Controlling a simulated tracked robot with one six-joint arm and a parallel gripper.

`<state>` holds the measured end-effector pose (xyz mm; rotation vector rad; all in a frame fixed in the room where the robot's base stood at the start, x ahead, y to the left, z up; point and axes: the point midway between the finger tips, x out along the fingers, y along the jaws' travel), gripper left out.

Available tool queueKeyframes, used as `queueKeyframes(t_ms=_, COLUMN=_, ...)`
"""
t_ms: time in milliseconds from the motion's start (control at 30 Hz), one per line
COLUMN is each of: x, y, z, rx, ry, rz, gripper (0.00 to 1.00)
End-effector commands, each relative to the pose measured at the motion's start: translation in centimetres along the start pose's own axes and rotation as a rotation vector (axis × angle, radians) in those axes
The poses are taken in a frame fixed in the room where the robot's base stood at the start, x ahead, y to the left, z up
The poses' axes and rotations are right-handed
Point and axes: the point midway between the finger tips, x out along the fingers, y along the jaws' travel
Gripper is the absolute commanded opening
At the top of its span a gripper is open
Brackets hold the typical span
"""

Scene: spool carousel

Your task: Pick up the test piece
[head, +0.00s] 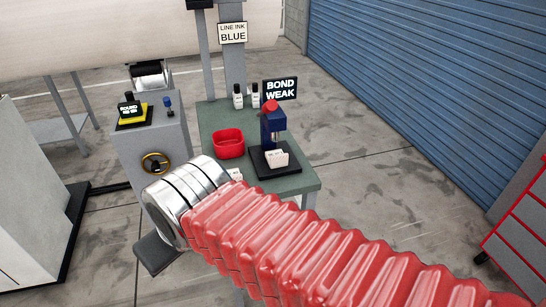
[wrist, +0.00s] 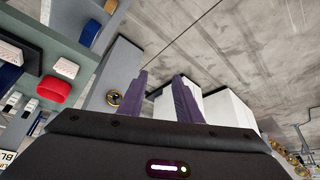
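A small white block (head: 236,174) lies on the green table near its front edge, partly hidden behind my arm; it also shows in the wrist view (wrist: 66,68) beside the red bin. A second white piece (head: 277,159) sits on the black base of the blue press, and shows at the left edge of the wrist view (wrist: 10,53). I cannot tell which of the two is the test piece. My gripper (wrist: 160,74) has its two purple fingers apart with nothing held between them. It points away from both white pieces. The head view does not show the fingers.
The green table (head: 213,118) holds the red bin (head: 229,144), the blue press (head: 272,124) with a red knob, two small bottles and a "BOND WEAK" sign (head: 280,90). A grey cabinet (head: 127,149) with a brass wheel (head: 155,163) stands left of the table.

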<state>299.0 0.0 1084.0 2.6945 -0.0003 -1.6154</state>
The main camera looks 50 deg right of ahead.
Motion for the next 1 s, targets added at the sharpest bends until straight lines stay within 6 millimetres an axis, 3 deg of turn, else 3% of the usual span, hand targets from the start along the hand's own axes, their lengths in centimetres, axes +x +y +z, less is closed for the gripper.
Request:
queueKeyframes(t_ms=233, x=0.0, y=0.0, z=0.0, rx=0.000, ry=0.000, rz=0.000, gripper=0.32)
queueKeyframes(t_ms=467, x=0.6, y=1.3, z=-0.8, rx=0.026, ry=0.019, rz=0.031, gripper=0.48)
queueKeyframes(t_ms=567, x=1.4, y=3.6, z=-1.9, rx=0.062, ry=0.047, rz=0.077, gripper=0.55)
queueKeyframes(t_ms=767, x=3.5, y=9.9, z=-4.6, rx=0.150, ry=0.137, rz=0.207, gripper=0.69)
queueKeyframes(t_ms=1000, x=5.4, y=18.2, z=-6.5, rx=0.228, ry=0.249, rz=0.347, gripper=0.70)
